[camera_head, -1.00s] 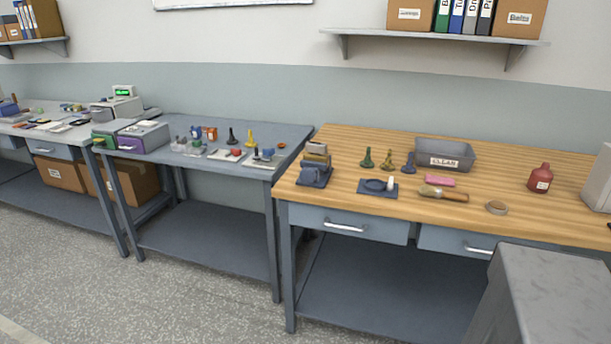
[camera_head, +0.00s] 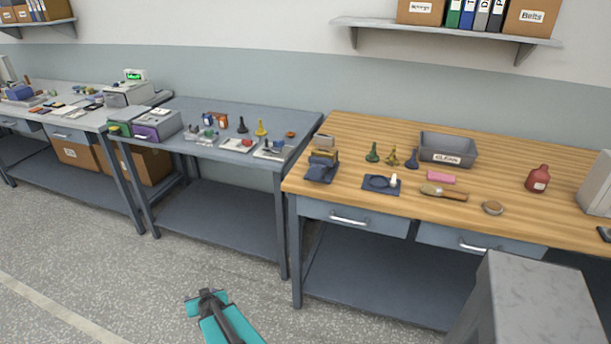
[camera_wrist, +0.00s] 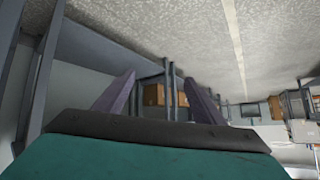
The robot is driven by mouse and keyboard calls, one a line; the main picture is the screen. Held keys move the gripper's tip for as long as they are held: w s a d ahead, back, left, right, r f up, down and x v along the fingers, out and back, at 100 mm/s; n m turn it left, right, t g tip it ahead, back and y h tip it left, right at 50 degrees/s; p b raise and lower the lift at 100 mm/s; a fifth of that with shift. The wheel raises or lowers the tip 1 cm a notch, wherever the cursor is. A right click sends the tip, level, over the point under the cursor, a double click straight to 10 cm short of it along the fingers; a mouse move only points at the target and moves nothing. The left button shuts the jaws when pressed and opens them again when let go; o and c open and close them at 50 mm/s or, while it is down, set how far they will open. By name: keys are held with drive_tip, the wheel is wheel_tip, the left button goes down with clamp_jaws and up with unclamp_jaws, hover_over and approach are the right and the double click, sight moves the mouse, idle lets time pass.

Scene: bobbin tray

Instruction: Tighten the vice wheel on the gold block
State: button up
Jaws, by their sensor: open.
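What looks like the vice (camera_head: 321,172), dark blue, stands at the left front of the wooden bench, with a small gold block (camera_head: 324,154) at its top. Whether its jaws touch the block is too small to tell. A flat dark blue plate (camera_head: 369,189) to its right bears a dark round piece with a white upright knob (camera_head: 393,180), which looks like the wheel. My gripper (camera_wrist: 160,90) is open and empty in the wrist view, its two fingers apart. My teal arm shows low over the floor in the head view, away from the bench.
The wooden bench (camera_head: 500,160) also holds a grey bin (camera_head: 446,148), several small pieces, a brush (camera_head: 443,192), a pink block (camera_head: 441,177) and a red bottle (camera_head: 538,178). A grey cabinet (camera_head: 530,300) stands at front right. The floor left of it is open.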

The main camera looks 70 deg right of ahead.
drive_tip(key=s+d+r+m+g+h+p, duration=0.1)
drive_tip(key=s+d+r+m+h+p, duration=0.15)
drive_tip(key=s+d+r, duration=0.4)
drive_tip(key=s+d+r+m+g+h+p, duration=0.15)
drive_tip(key=s+d+r+h, duration=0.25)
drive_tip(key=d+r, duration=0.55)
drive_tip(key=s+d+r+m+g+h+p, duration=0.1)
drive_tip(key=s+d+r+m+h+p, duration=0.3)
drive_tip(key=d+r, duration=0.35)
drive_tip(key=s+d+r+m+g+h, duration=0.1)
drive_tip(key=s+d+r+g, duration=0.1)
drive_tip(key=s, duration=0.3)
drive_tip(key=s+d+r+m+g+h, duration=0.1)
drive_tip(key=s+d+r+g, duration=0.1)
drive_tip(key=s+d+r, duration=0.2)
drive_tip(key=shift+s+r+p, duration=0.35)
drive_tip(key=shift+s+r, duration=0.45)
drive_tip(key=shift+s, duration=0.45)
drive_tip(key=shift+d+f+b, duration=0.15)
drive_tip(key=shift+d+b, duration=0.1)
drive_tip(key=shift+b, duration=0.1)
drive_tip(key=d+b, duration=0.3)
drive_tip(key=b, duration=0.3)
drive_tip(key=shift+w+d+b, duration=0.1)
drive_tip(key=shift+d+b, duration=0.25)
drive_tip(key=shift+b, duration=0.45)
